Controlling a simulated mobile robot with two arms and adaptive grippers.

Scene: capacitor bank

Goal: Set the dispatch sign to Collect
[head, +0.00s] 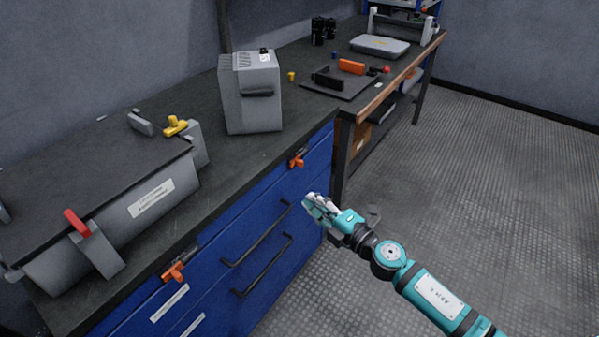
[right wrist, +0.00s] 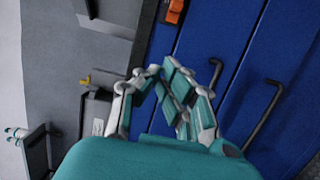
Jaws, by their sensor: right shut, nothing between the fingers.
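No sign with the word Collect can be made out in either view, and the small lettering is too blurred to read. My right gripper (head: 309,200) is shut and empty, in front of the blue drawer cabinet (head: 318,160) near its right end. In the right wrist view its fingers (right wrist: 190,72) are drawn together before the blue fronts, touching nothing that I can see. My left gripper is not in view.
Drawer handles (head: 262,262) and orange latches (head: 297,160) jut from the cabinet. A workbench (head: 412,62) stands behind. Floor at right is clear.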

